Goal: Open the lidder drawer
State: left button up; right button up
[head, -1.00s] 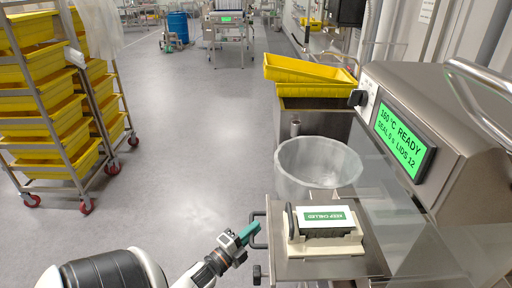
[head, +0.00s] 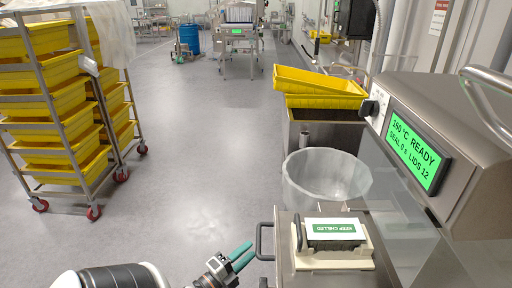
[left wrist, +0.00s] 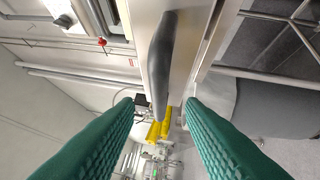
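The lidder (head: 470,120) is a steel machine at the right with a lit green screen. Its drawer (head: 284,262) is a flat steel plate at the front, with a dark bar handle (head: 264,242) on its left edge. My left gripper (head: 246,254), with green fingers, is just left of the handle and apart from it in the head view. In the left wrist view the handle (left wrist: 162,65) appears ahead, between the two spread fingers (left wrist: 163,103), which are open and empty. My right gripper is not in view.
On the drawer plate sits a cream holder (head: 340,262) with a pack (head: 336,230) labelled KEEP CHILLED. A clear round bin (head: 325,180) and yellow trays (head: 320,88) stand behind. A rack (head: 70,110) of yellow crates stands left; the floor between is clear.

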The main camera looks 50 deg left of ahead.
pick_arm(q)
jog(key=s+b, duration=0.1)
jog(key=s, duration=0.5)
jog(key=shift+s+d+f, duration=0.2)
jog(key=shift+s+f, duration=0.05)
jog(key=shift+f, duration=0.15)
jog(key=shift+f, duration=0.1)
